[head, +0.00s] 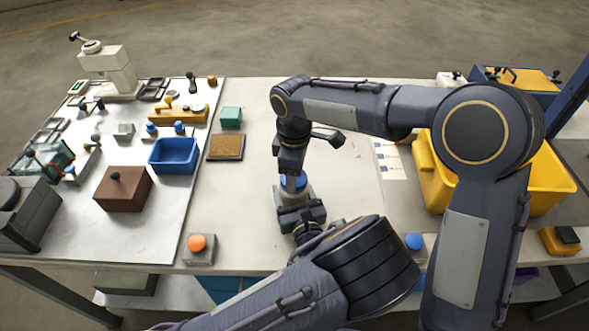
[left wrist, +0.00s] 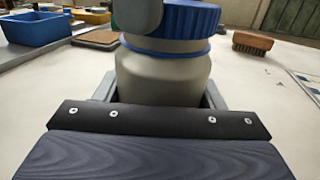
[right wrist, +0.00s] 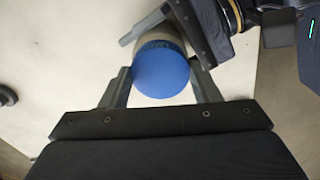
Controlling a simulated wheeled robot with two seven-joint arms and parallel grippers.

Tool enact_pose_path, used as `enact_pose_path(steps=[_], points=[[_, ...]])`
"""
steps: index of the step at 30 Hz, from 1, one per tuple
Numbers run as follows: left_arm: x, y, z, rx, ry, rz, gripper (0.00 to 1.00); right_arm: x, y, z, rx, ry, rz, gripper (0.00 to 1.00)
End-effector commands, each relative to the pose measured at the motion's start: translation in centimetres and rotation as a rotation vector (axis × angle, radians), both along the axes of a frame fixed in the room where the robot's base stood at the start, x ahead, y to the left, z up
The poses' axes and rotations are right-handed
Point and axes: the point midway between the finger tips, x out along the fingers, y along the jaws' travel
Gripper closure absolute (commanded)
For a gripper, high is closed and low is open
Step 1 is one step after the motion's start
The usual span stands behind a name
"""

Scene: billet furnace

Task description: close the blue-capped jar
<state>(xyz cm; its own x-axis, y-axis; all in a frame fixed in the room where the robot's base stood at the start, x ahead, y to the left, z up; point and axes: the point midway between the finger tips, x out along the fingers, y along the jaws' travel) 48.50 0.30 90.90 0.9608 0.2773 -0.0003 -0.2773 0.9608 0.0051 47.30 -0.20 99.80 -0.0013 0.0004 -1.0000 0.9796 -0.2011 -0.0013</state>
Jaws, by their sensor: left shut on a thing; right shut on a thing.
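The grey jar (left wrist: 160,80) stands upright on the light table, its blue cap (right wrist: 160,72) over its mouth. In the left wrist view a grey band shows between the cap and a blue ring (left wrist: 165,50) on the jar's neck; I cannot tell whether the cap is fully down. My left gripper (head: 292,200) is shut on the jar body from the near side. My right gripper (head: 290,172) comes from above and is shut on the cap, with a finger on either side. In the head view the grippers partly hide the jar.
A wooden brush (left wrist: 252,42) lies behind the jar. A blue bin (head: 174,155), cork-topped tray (head: 226,147) and green block (head: 231,117) are to the left. An orange-knobbed block (head: 197,245) sits at the front edge. A yellow bin (head: 548,190) stands right, behind my right arm.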

Motion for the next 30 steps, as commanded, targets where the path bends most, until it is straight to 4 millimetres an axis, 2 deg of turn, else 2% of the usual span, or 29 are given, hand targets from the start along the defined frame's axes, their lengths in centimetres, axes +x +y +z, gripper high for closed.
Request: enact_pose_path(steps=[1, 2, 5, 12, 15, 24, 25, 29, 30], points=[[0.01, 0.00, 0.03, 0.000, -0.001, 0.000, 0.78, 0.00, -0.02, -0.13, -0.001, 0.000, 0.000, 0.65], [0.01, 0.00, 0.04, 0.000, -0.001, 0.000, 1.00, 0.00, -0.01, -0.15, 0.000, 0.000, 0.000, 0.65], [0.01, 0.00, 0.03, 0.000, -0.001, 0.000, 1.00, -0.01, 0.01, -0.11, -0.001, -0.001, -0.040, 0.65], [0.01, 0.00, 0.03, 0.000, -0.001, 0.000, 1.00, -0.11, 0.07, -0.08, -0.002, -0.001, -0.444, 0.65], [0.01, 0.00, 0.02, 0.000, -0.001, 0.000, 1.00, -0.11, 0.09, -0.06, -0.001, -0.001, -0.544, 0.65], [0.01, 0.00, 0.01, 0.000, 0.000, 0.000, 1.00, -0.10, 0.08, -0.05, 0.000, 0.000, -0.570, 0.65], [0.01, 0.00, 0.01, 0.000, 0.000, 0.000, 1.00, -0.09, 0.09, -0.05, 0.000, 0.000, -0.570, 0.40], [0.01, 0.00, 0.00, 0.000, 0.000, 0.000, 1.00, -0.09, 0.08, -0.06, 0.000, 0.000, -0.569, 0.23], [0.00, 0.00, 0.01, 0.000, 0.000, 0.000, 1.00, -0.09, 0.08, -0.07, 0.000, 0.000, -0.568, 0.22]])
